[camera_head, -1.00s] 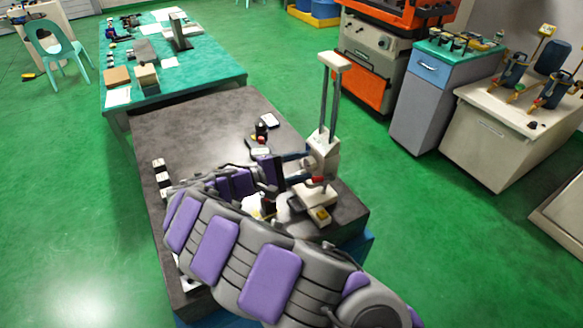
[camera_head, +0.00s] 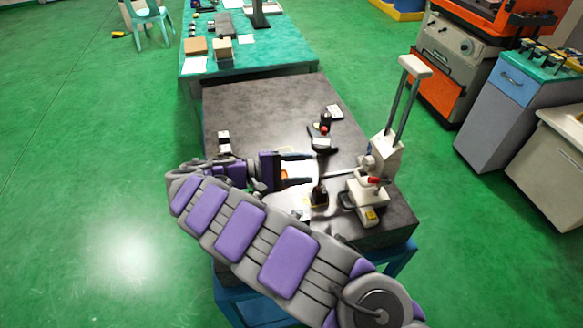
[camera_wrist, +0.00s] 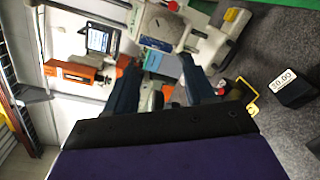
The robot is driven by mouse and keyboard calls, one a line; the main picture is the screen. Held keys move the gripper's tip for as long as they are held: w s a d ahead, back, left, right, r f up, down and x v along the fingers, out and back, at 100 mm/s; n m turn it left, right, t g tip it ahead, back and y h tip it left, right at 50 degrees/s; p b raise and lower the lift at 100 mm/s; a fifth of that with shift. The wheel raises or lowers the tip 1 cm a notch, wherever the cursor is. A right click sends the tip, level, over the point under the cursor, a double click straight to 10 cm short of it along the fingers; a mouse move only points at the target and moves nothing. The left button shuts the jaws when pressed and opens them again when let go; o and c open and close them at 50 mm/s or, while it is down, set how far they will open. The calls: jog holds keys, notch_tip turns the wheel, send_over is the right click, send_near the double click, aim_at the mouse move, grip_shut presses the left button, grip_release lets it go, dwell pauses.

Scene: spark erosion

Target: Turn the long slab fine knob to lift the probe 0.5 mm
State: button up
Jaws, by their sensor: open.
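A white height gauge (camera_head: 387,155) with two upright columns stands on the dark stone table at the right. Its low white base (camera_head: 366,205) carries a red lever (camera_head: 376,180) and a yellow part (camera_head: 371,215). A thin probe arm (camera_head: 340,173) points left from it. My gripper (camera_head: 312,170) is open and empty, left of the gauge and apart from it. In the wrist view, the gripper's fingers (camera_wrist: 160,65) are spread, with the gauge (camera_wrist: 180,28) beyond them. I cannot make out the long slab fine knob for certain.
The stone table (camera_head: 240,105) has free room at its far left. A black stand with a red knob (camera_head: 324,127) and a small black item (camera_head: 319,195) are near the gripper. A dark block labelled 30.00 (camera_wrist: 290,90) shows in the wrist view. A green-topped table (camera_head: 290,55) stands behind.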

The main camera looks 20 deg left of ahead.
jog(key=shift+v, duration=1.1)
jog(key=shift+f, duration=0.1)
